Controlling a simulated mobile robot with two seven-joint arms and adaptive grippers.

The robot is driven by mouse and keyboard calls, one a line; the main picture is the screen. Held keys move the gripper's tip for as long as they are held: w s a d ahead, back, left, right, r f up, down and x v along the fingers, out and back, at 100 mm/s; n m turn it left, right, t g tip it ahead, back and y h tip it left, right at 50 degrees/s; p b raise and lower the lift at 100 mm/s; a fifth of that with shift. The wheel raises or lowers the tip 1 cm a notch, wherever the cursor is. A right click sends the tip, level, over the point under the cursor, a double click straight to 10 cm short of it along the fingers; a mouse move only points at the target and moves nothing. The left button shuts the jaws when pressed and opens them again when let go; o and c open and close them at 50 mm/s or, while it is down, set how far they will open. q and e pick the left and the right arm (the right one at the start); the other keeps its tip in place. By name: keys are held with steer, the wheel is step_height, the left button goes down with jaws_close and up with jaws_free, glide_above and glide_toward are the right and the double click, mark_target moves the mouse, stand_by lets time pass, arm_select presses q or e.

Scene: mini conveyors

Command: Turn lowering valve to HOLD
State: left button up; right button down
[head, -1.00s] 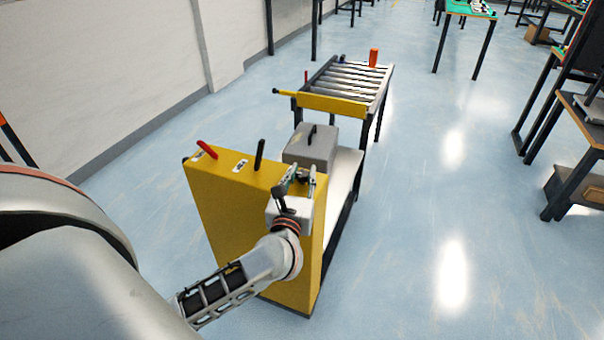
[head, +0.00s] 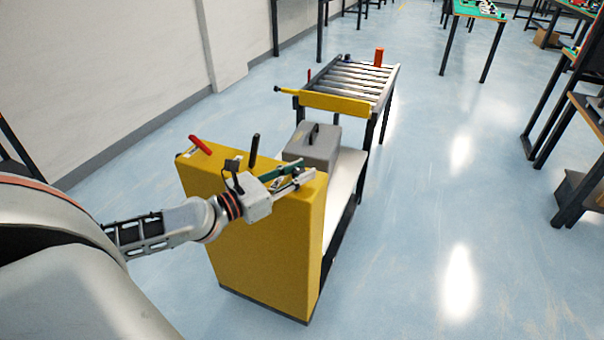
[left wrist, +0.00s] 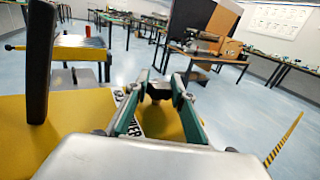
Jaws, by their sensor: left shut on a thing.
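The yellow cabinet (head: 250,240) stands in front of me, with levers on its top. My left gripper (head: 303,178) is at the right end of that top, its fingers pointing right. In the left wrist view, the fingers (left wrist: 172,92) come together close above the yellow top, shut on the lowering valve. The fingers hide most of the valve, so its exact angle is unclear. A partly covered label (left wrist: 138,128) lies beside the fingers. My right gripper is in neither view.
A black lever (head: 254,150) stands upright close to my left gripper, and a red lever (head: 200,145) leans farther left. Behind the cabinet are a grey box (head: 318,148) and a roller conveyor (head: 350,82) carrying an orange-red block (head: 379,57).

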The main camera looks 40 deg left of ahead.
arm_select(q)
steer(key=shift+f, duration=0.1)
stand_by(0.3)
steer(key=o, duration=1.1)
steer(key=shift+o, duration=0.2)
steer(key=shift+s, duration=0.1)
steer(key=v, duration=1.2)
steer(key=shift+a, duration=0.1)
